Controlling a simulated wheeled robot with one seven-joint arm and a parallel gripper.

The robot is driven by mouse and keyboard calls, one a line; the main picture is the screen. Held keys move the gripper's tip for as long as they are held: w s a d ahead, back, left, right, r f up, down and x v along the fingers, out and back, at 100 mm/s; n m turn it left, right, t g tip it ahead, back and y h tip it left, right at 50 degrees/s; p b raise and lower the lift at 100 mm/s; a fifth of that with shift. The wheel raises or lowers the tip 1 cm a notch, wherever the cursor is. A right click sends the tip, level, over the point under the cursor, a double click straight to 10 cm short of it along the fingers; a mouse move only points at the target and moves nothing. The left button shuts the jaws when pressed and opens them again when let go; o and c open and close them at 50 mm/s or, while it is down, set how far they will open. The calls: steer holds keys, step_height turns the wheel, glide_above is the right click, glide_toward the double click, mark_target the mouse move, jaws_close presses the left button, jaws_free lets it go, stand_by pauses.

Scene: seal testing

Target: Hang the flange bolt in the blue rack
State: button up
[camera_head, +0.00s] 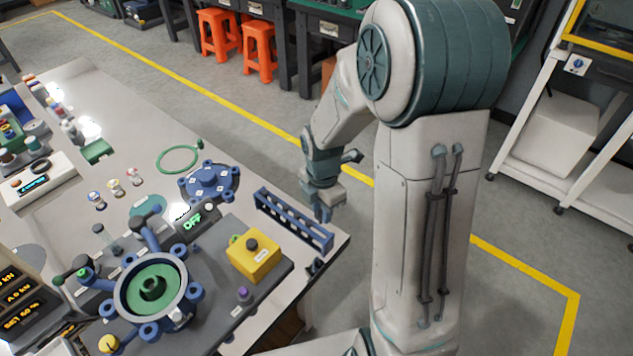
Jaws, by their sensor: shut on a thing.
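The blue rack (296,225) is a long, narrow stand with a row of openings, near the right edge of the grey table. My gripper (322,208) points down just beyond the rack's back right side, near the table's edge in the picture. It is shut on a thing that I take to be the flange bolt. The bolt is too small and too hidden by the fingers to make out clearly. My gripper looks apart from the rack, but its exact height and distance cannot be told.
A test fixture with a green-centred round chamber (153,288) stands left of the rack, with a yellow box (253,258) between them. A blue flange cover (209,181) and green ring (180,159) lie behind. A small dark holder (315,267) sits at the table's right edge.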

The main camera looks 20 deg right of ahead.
mark_target(321, 216)
steer(key=shift+w+r+n, duration=0.15)
steer(key=shift+w+n, duration=0.2)
steer(key=shift+n, duration=0.05)
step_height(321, 216, down, 2)
steer(key=shift+d+f+b, duration=0.1)
steer(key=shift+f+b, duration=0.15)
steer(key=shift+b, duration=1)
steer(key=shift+f+b, duration=0.6)
steer(key=shift+f, duration=0.15)
steer(key=shift+d+f, duration=0.1)
steer(key=shift+f, duration=0.05)
steer(key=shift+f+b, duration=0.6)
steer(key=shift+f, duration=0.3)
steer(key=shift+f+b, duration=0.35)
steer(key=shift+f, duration=0.2)
steer(key=shift+f, duration=0.3)
